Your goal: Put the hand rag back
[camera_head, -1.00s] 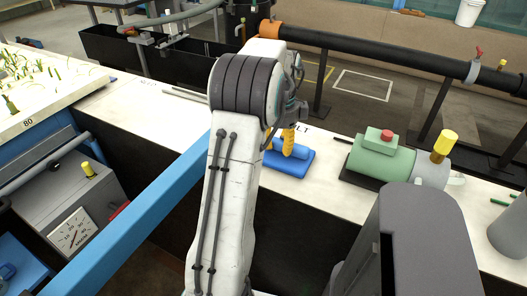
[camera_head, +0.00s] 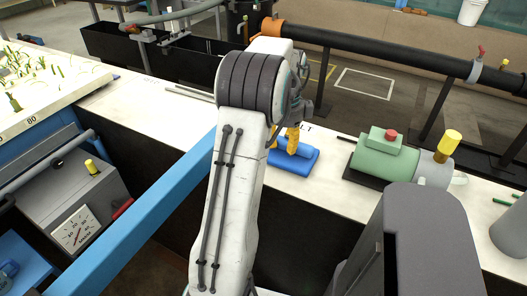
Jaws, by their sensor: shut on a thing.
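A blue folded cloth, which looks like the hand rag (camera_head: 303,161), is on the white bench top (camera_head: 345,200), left of the green motor. My gripper (camera_head: 292,148), with yellow-orange fingers, is down at the rag's left part and shut on it. My arm hides much of the gripper and the bench to its left. I cannot tell whether the rag rests fully on the bench or is slightly lifted.
A green motor (camera_head: 383,156) with a red button and a yellow-capped grey part stands right of the rag. A thin dark rod lies between them. A grey cylinder (camera_head: 510,232) stands at far right. A black pipe (camera_head: 370,47) runs behind. A sand tray (camera_head: 40,85) is at left.

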